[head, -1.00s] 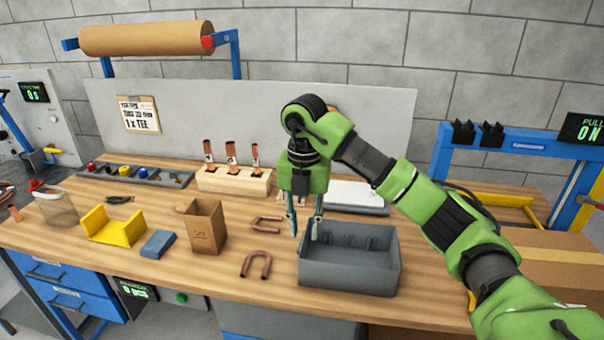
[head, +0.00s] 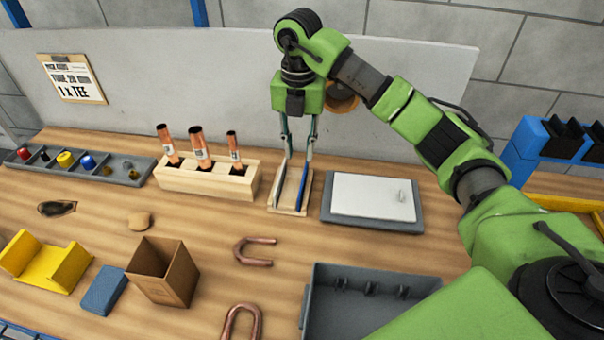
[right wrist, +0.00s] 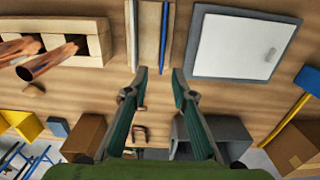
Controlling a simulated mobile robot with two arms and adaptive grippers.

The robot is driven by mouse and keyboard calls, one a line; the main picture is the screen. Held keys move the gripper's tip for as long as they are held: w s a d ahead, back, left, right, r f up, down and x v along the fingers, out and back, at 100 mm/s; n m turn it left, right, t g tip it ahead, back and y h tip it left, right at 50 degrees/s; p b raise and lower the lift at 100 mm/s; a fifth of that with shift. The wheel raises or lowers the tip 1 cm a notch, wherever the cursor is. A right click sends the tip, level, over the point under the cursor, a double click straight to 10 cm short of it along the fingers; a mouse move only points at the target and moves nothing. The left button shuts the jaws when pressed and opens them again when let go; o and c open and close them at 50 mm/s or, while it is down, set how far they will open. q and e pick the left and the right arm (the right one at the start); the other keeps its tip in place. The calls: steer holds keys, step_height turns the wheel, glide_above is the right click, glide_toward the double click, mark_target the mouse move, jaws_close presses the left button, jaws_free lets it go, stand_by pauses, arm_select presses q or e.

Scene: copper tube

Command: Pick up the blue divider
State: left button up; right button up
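A thin blue strip (head: 304,188), which looks like the blue divider, stands on edge along the right side of a narrow wooden holder (head: 289,208). It also shows in the right wrist view (right wrist: 164,38) as a long narrow blue edge. My right gripper (head: 300,153) is above the holder's far end, its two fingers apart with nothing between them. In the right wrist view the open fingertips (right wrist: 160,72) point toward the holder, and the blue strip lies ahead between their lines. Contact is not visible. My left gripper is out of view.
A wooden block with copper tubes (head: 210,181) stands close left of the holder. A grey plate with a white lid (head: 372,198) lies close right. A grey bin (head: 350,300), bent copper tubes (head: 247,250), a cardboard box (head: 165,272) and a blue block (head: 103,290) are nearer.

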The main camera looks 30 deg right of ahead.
steer(key=p, duration=0.2)
glide_above(301, 186)
step_height(301, 186, down, 7)
steer(key=shift+w+f, duration=0.2)
steer(key=shift+f, duration=0.3)
step_height(301, 186, down, 4)
steer(key=shift+s+d+r+p, duration=0.1)
steer(key=shift+r+p, duration=0.15)
steer(key=shift+p, duration=0.8)
steer(key=shift+f, duration=0.55)
jaws_close()
